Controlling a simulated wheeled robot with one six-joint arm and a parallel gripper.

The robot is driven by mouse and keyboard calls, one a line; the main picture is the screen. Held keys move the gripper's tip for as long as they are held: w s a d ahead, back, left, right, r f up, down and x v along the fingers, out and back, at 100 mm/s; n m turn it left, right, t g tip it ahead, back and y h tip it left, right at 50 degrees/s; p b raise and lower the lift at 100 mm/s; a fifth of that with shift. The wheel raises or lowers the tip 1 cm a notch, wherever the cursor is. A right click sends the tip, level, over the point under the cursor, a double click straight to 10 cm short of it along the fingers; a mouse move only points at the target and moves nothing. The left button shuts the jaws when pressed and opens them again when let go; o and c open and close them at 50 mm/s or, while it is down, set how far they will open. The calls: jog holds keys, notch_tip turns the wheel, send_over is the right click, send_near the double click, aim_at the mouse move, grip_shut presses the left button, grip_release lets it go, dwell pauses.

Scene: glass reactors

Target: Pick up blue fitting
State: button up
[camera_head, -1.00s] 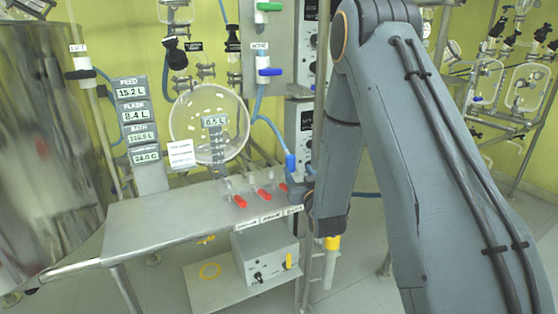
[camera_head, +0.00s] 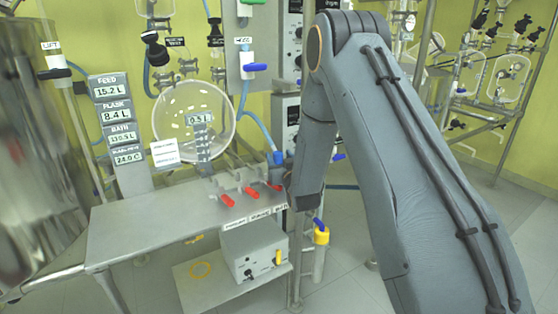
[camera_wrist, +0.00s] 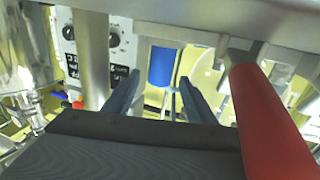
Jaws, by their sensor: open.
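The blue fitting (camera_head: 278,158) is at the lower end of a blue hose in the head view, just left of my arm's wrist, behind the bench. In the wrist view a blue cylinder (camera_wrist: 161,67), which looks like the fitting, stands upright ahead of my gripper (camera_wrist: 159,92). My gripper is open. One finger lies on each side of the cylinder in the picture, with visible gaps. I cannot tell how far beyond the fingertips it is. In the head view my fingers are not clear.
Red-handled valves (camera_head: 228,201) line the bench (camera_head: 150,218) close to my wrist. A large red handle (camera_wrist: 268,120) fills the wrist view's right side. A round glass vessel (camera_head: 193,122) stands behind the bench. A control box (camera_head: 252,249) sits below, beside a yellow-collared tube (camera_head: 320,237).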

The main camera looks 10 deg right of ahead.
grip_shut()
jog(key=shift+d, duration=0.1)
jog(key=shift+r, duration=0.1)
notch_tip(320, 180, up, 10)
jog(key=p, duration=0.2)
jog(key=shift+r+p, duration=0.2)
jog(key=shift+p, duration=0.15)
jog(key=shift+p, duration=0.6)
